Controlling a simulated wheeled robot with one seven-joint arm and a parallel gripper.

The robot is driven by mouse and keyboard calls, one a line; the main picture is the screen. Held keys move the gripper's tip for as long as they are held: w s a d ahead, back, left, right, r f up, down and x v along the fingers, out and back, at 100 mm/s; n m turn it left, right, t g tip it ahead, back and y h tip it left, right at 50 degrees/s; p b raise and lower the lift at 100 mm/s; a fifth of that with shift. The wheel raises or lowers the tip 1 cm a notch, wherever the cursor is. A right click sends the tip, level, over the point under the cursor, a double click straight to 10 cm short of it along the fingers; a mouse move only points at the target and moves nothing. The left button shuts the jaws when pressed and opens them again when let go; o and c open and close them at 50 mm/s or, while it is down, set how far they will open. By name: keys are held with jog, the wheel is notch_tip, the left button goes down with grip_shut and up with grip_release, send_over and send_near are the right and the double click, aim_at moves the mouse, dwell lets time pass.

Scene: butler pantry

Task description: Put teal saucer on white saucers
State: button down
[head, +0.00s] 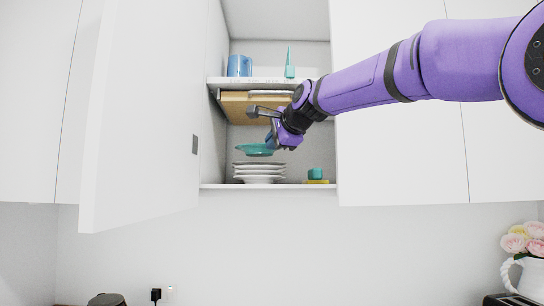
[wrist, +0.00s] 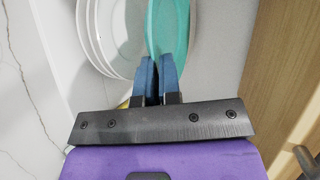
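The teal saucer (head: 255,150) is in the open cabinet in the head view, just above the stack of white saucers (head: 259,171), with a narrow gap between them. In the wrist view the teal saucer (wrist: 167,28) extends from between the blue fingertips, and the white saucers (wrist: 108,35) lie to its left. My gripper (head: 270,142) reaches in from the right. In the wrist view my gripper (wrist: 157,72) has its fingers close together on the saucer's rim. The stack's far side is hidden.
A wooden board (head: 245,106) hangs under the upper shelf, close above my gripper. A blue mug (head: 239,66) stands on that shelf. A small teal item (head: 315,173) sits right of the stack. The open cabinet door (head: 145,115) stands at the left.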

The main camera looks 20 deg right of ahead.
jog(key=shift+w+a+f, duration=0.1)
jog(key=shift+w+f, duration=0.05)
jog(key=shift+f, duration=0.75)
jog(key=shift+w+f, duration=0.15)
jog(key=shift+f, duration=0.7)
jog(key=shift+f, duration=0.2)
jog(key=c, duration=1.6)
grip_release()
jog(key=shift+r, duration=0.15)
jog(key=v, duration=1.2)
